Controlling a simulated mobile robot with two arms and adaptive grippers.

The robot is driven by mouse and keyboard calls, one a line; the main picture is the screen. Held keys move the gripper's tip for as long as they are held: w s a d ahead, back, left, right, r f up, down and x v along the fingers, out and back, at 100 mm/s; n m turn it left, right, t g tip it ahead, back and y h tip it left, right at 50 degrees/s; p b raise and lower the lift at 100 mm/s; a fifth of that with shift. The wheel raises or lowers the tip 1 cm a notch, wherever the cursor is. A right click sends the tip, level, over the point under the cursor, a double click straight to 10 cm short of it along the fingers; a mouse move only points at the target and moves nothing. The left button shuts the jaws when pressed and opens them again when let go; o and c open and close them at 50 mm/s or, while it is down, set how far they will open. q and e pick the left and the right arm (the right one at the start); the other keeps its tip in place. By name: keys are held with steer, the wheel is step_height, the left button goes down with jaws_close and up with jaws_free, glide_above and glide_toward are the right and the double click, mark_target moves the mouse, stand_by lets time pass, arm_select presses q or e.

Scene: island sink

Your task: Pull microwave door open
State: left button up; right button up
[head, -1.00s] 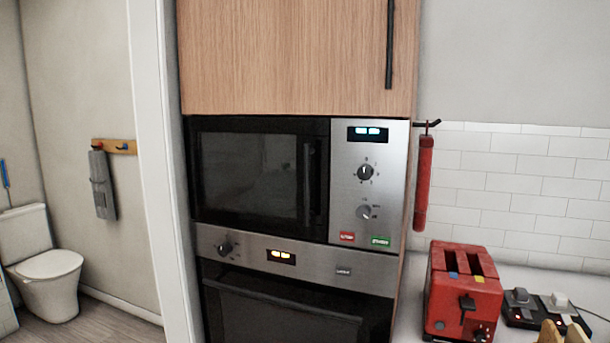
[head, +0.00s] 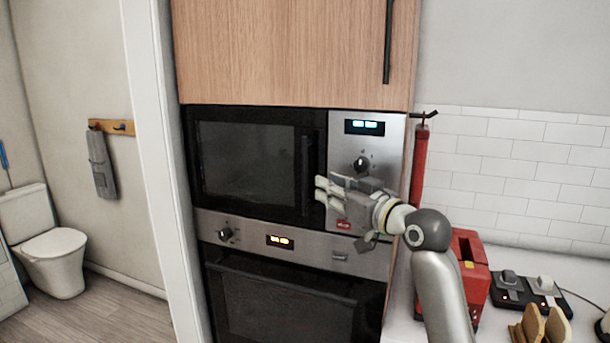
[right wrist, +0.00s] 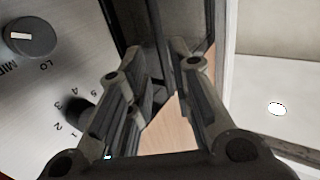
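The microwave (head: 255,165) is built into a tall cabinet, and its dark door looks closed. The door's dark vertical handle (head: 306,175) is at the door's right edge. My right gripper (head: 320,191) is in front of the microwave, just right of the handle, and covers part of the control panel (head: 340,150). In the right wrist view the gripper (right wrist: 152,75) has its fingers apart. A dark upright part of the door or handle shows beyond the fingertips; I cannot tell whether they touch it. My left gripper is not in view.
An oven (head: 290,300) is below the microwave and a wooden cupboard door (head: 285,55) above. A red toaster (head: 472,262) stands on the counter behind my right arm, beside a switch box (head: 530,288). A white door frame (head: 155,170) is at left.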

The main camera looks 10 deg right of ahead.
mark_target(306, 178)
steer(key=p+x, duration=0.2)
steer(key=x, duration=0.6)
steer(key=shift+w+p, duration=0.1)
steer(key=shift+p, duration=0.3)
steer(key=shift+x, duration=0.8)
steer(key=shift+f, duration=0.1)
jaws_close()
